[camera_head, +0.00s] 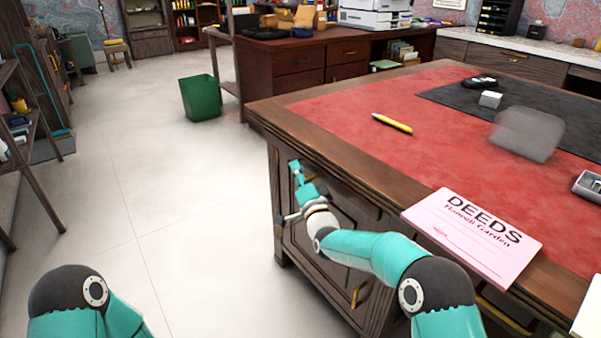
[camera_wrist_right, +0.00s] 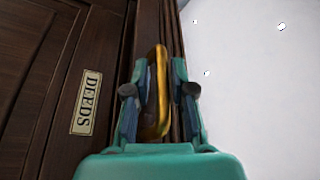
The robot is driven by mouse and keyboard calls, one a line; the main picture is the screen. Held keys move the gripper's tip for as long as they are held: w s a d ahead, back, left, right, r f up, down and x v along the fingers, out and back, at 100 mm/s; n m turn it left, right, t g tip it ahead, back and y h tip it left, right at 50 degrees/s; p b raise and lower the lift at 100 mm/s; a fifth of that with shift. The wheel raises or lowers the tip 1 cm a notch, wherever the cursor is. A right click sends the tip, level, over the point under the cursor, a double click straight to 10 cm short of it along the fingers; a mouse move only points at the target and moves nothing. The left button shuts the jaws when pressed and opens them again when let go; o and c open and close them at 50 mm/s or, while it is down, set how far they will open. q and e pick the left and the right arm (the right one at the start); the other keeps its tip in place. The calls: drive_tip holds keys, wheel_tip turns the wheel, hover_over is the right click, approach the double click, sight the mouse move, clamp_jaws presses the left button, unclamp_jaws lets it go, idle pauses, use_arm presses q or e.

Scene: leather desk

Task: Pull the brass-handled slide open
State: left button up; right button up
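The slide's front shows in the right wrist view as dark wood with a DEEDS label (camera_wrist_right: 86,103). Its brass handle (camera_wrist_right: 157,92) stands upright in the picture, between the fingers of my right gripper (camera_wrist_right: 159,85). The fingers lie close along both sides of the handle; whether both press on it is not clear. In the head view my right gripper (camera_head: 297,172) is at the desk's left end, just below the top edge, and mostly covers the handle. My left gripper is outside the views; only part of my left arm shows at the bottom left.
On the red desk top (camera_head: 330,110) lie a pink DEEDS card (camera_head: 472,236), a yellow pen (camera_head: 392,123) and a blurred grey block (camera_head: 527,133). A lower brass handle (camera_head: 360,292) is on the desk's front. Open floor (camera_head: 170,200) lies left of the desk, with a green bin (camera_head: 200,98) behind.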

drive_tip(key=shift+w, duration=0.1)
drive_tip(key=shift+c, duration=0.2)
clamp_jaws()
drive_tip(key=shift+a, duration=0.1)
